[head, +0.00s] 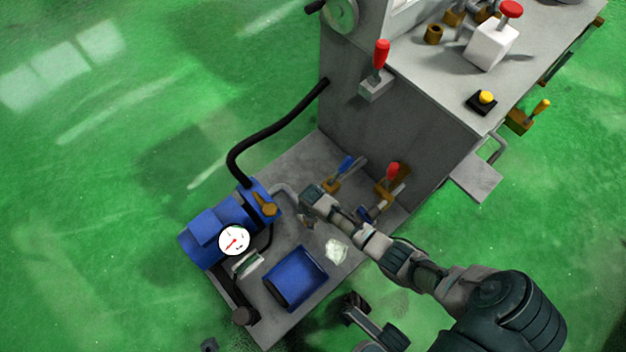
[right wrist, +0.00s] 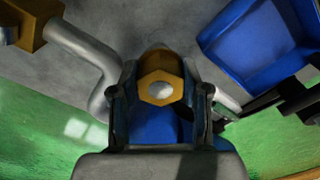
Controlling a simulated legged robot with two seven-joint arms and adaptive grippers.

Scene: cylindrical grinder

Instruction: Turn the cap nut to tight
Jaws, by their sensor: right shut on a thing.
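The brass hexagonal cap nut (right wrist: 160,88) with a pale round centre shows in the right wrist view. My right gripper (right wrist: 160,100) is shut on it, one finger on each side. In the head view my right gripper (head: 307,218) points down over the grey base plate, between the pump and the machine wall. The nut is hidden or too small to tell there. A dark gripper, which I take as my left (head: 355,308), is near the bottom edge. It is apart from the nut, and its finger gap is unclear.
A blue pump (head: 215,230) with a dial gauge (head: 234,240) stands left. A blue tray (head: 296,278) and a crumpled white rag (head: 336,251) lie on the plate. Blue-handled (head: 346,166) and red-handled (head: 392,172) valves stand by the wall. A silver pipe (right wrist: 80,50) passes close to the gripper.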

